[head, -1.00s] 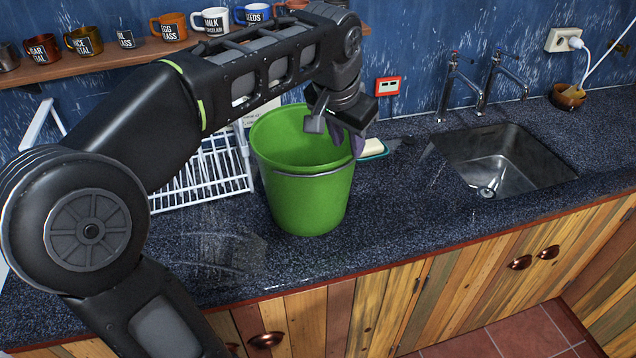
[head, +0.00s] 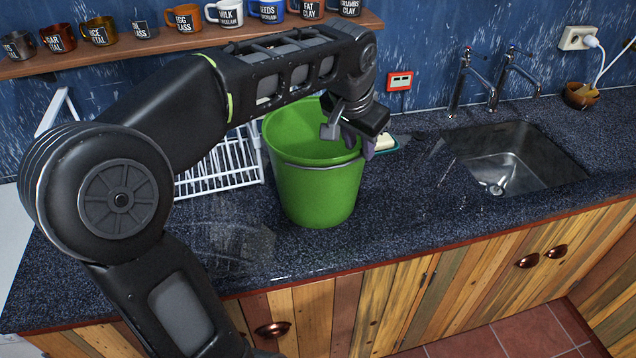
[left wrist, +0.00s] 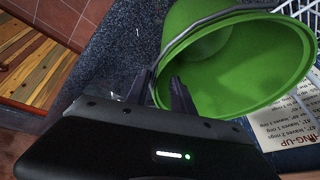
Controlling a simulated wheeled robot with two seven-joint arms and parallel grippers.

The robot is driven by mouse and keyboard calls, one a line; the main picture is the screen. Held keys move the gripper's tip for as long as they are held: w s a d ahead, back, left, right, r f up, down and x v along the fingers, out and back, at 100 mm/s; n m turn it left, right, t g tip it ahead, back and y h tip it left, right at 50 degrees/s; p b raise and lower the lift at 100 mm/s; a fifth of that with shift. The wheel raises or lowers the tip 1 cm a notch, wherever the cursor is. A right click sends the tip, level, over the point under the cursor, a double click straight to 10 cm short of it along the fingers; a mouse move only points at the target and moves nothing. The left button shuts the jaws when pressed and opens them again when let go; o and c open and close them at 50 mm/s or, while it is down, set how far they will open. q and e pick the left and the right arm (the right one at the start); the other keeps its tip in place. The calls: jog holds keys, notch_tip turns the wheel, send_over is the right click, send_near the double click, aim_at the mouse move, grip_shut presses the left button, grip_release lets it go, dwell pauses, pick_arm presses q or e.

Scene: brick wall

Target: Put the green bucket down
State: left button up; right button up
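The green bucket (head: 316,192) is upright in the head view, over the dark speckled countertop between the white rack and the sink. Its base looks to be at the counter, but I cannot tell if it bears fully on it. My left gripper (head: 360,146) is at the right side of the bucket's rim. In the left wrist view the bucket (left wrist: 235,65) fills the upper right, and the left gripper's narrow fingers (left wrist: 163,82) stand close together, one on each side of the rim, so it looks shut on it. My right gripper is out of view.
A white wire rack (head: 215,170) stands left of the bucket. A soap dish (head: 385,143) is behind it at the right, then a metal sink (head: 515,160). A shelf of mugs (head: 150,45) runs above. The counter (head: 420,205) right of the bucket is clear.

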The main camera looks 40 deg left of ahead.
aim_at(361, 160)
pick_arm(q)
jog(key=x, duration=0.4)
jog(key=shift+w+f+p, duration=0.15)
jog(key=shift+p, duration=0.25)
grip_shut()
dwell(1.4)
